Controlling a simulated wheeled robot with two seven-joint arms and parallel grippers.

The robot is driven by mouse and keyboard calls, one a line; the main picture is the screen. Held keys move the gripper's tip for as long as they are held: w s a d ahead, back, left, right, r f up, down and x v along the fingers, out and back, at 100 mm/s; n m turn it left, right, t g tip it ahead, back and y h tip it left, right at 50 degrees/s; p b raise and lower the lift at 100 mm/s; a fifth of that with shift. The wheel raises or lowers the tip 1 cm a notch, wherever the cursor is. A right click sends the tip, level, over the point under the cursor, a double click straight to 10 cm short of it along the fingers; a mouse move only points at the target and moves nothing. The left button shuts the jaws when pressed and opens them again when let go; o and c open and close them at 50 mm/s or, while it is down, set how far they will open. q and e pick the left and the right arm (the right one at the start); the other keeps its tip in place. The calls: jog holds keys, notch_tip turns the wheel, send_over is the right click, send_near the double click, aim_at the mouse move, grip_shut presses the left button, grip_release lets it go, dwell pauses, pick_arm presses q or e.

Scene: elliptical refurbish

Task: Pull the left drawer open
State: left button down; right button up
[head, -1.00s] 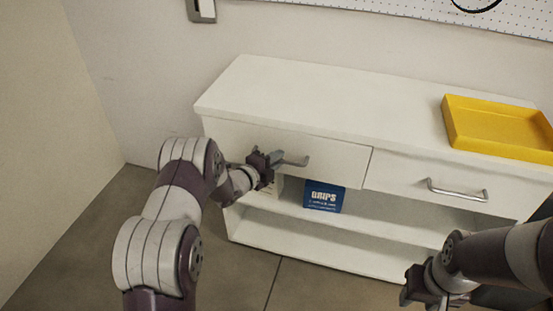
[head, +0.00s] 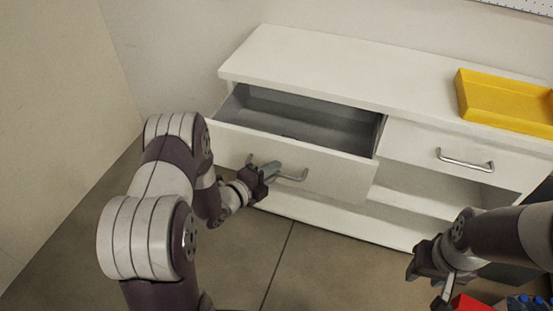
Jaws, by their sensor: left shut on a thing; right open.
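The left drawer (head: 330,172) of the white cabinet stands partly open, and its grey inside (head: 300,116) shows. Its metal bar handle (head: 294,177) runs across the drawer front. My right gripper (head: 425,281) is open and empty at the lower right, apart from the cabinet.
The right drawer (head: 450,155) is closed. A yellow tray (head: 505,100) sits on the cabinet top (head: 350,70). Open shelves (head: 410,200) lie below the drawers. A red object (head: 472,303) and a dark item with blue parts (head: 528,303) show at the lower right. The floor (head: 330,265) in front is clear.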

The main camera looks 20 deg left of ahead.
pick_arm(q)
jog(key=shift+s, duration=0.4)
jog(key=c, duration=1.4)
grip_release()
jog(key=shift+c, duration=0.2)
jog(key=p+v, duration=0.1)
jog(key=v, duration=1.1)
jog(key=shift+s+a, duration=0.2)
jog(key=shift+s, duration=0.1)
